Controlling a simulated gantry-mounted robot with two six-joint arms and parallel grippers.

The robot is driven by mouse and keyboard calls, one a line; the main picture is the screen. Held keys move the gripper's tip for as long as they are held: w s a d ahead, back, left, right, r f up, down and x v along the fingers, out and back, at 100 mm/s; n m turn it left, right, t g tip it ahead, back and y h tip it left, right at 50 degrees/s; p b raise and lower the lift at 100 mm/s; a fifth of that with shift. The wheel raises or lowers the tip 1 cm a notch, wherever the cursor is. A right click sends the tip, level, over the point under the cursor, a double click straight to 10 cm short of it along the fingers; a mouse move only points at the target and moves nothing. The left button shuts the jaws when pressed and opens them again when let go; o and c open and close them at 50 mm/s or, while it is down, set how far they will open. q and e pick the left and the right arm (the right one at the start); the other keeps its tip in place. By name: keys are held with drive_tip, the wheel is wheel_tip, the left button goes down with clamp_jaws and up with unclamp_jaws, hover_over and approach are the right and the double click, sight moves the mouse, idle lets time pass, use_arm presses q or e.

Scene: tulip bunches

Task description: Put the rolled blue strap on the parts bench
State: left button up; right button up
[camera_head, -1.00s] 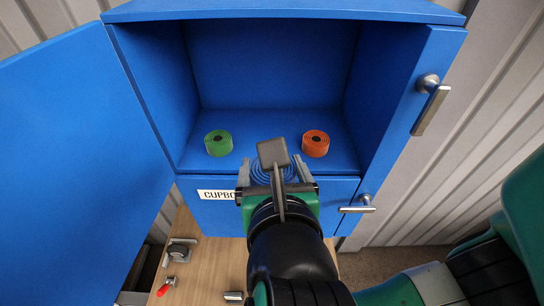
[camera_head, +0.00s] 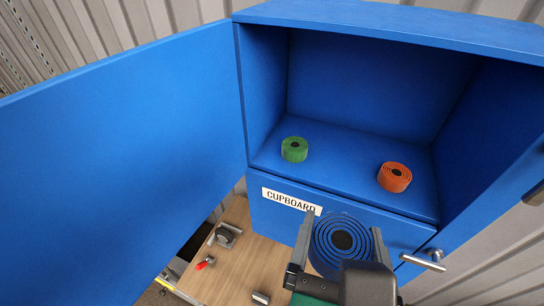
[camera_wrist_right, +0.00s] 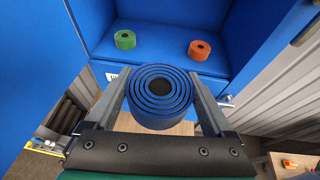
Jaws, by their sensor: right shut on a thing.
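The rolled blue strap (camera_head: 335,240) is a spiral roll with a dark core. My right gripper (camera_head: 342,238) is shut on it, one finger on each side, and holds it in the air in front of the cupboard's lower front. The strap also shows between the fingers in the right wrist view (camera_wrist_right: 160,96). The parts bench seems to be the wooden top (camera_head: 232,270) below the cupboard, at the lower middle of the head view; part of it is hidden by my gripper. My left gripper is not in view.
The blue cupboard (camera_head: 345,215) stands open, its door (camera_head: 120,170) swung out left. A green roll (camera_head: 294,149) and an orange roll (camera_head: 395,177) sit on its shelf. A clamp (camera_head: 225,235) and a red-handled part (camera_head: 205,263) lie on the wooden top.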

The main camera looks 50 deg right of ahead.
sight(327, 275)
drive_tip(key=s+a, duration=0.1)
drive_tip(key=a, duration=0.1)
drive_tip(key=a+b, duration=0.1)
drive_tip(key=a, duration=0.2)
drive_tip(key=s+a, duration=0.1)
drive_tip(key=a, duration=0.1)
drive_tip(key=shift+s+a, duration=0.35)
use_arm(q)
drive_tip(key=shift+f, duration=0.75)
